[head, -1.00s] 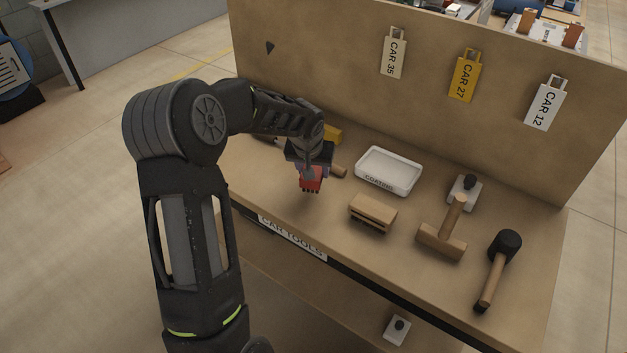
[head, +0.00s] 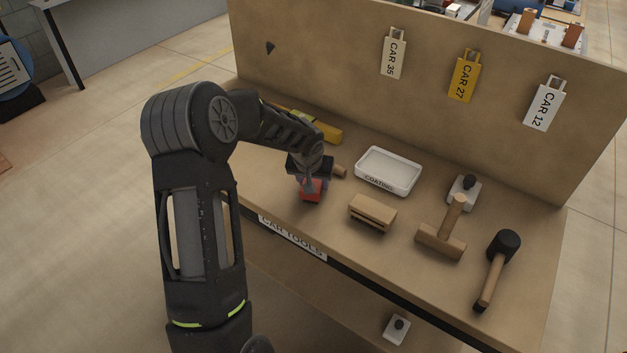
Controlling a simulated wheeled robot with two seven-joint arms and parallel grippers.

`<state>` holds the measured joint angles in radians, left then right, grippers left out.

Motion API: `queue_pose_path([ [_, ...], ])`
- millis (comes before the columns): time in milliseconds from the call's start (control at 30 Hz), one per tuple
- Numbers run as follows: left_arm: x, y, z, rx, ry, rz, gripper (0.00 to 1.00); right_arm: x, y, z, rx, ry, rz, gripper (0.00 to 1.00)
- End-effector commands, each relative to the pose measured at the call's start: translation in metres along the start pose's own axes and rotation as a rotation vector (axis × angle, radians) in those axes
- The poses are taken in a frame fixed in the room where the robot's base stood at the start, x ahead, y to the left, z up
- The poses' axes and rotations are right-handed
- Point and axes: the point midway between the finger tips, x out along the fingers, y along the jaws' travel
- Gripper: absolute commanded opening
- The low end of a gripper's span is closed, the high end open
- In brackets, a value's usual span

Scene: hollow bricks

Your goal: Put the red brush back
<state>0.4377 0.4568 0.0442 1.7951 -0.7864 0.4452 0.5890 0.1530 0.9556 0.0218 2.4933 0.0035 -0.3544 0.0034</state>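The red brush (head: 311,196) is at the left part of the wooden bench, low at the bench top near the front edge. My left gripper (head: 309,184) is right above it with its fingers at the brush's upper part, and it looks shut on it. Whether the brush touches the bench top is hard to tell. The gripper hides the top of the brush. My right gripper is not in view.
Right of the brush are a wooden block brush (head: 373,212), a white tray (head: 388,171), a wooden mallet (head: 441,240) and a black-headed mallet (head: 504,244). A yellow tool (head: 326,131) and a wooden handle (head: 340,171) lie behind my gripper. A board with tags (head: 430,100) rises at the back.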

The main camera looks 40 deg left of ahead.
Motion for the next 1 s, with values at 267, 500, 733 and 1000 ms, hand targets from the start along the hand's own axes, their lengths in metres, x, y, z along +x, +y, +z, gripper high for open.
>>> queue_pose_path([
  [267,0.002,0.0,0.001,0.0,0.0,0.0,0.63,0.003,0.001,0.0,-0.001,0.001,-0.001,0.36],
  [500,0.002,0.0,0.001,0.0,0.0,0.0,0.71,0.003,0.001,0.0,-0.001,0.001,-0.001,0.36],
  [733,-0.002,0.0,-0.001,0.0,0.0,0.0,0.71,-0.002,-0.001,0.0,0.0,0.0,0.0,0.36],
  [1000,-0.04,0.0,-0.001,-0.001,0.005,0.001,0.71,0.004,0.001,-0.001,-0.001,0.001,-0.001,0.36],
])
